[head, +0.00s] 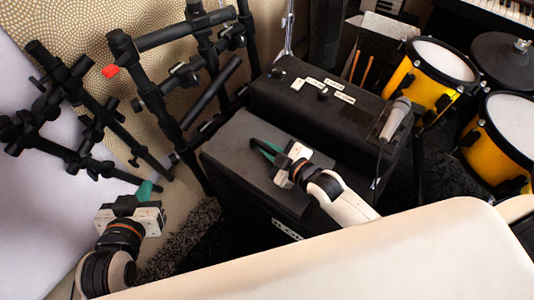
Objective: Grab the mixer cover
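A long black cover-like slab (325,98) with small white labels and dark knobs lies across the back of a large black box; I take it as the mixer cover, but cannot be sure. My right gripper (258,146) is over the box's dark grey top, in front of and left of the slab. Its teal fingers point left and look slightly apart, with nothing seen between them. Whether they touch the top is unclear. My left gripper (146,190) is low at the left, well away from the slab. Its teal fingers overlap, so its opening is hidden.
A black box (222,160) with pale lettering on its front fills the middle. A black tube rack (150,90) stands left. A microphone (395,118) leans at the slab's right end. Yellow drums (420,80) stand right. A cream surface (380,260) spans the front.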

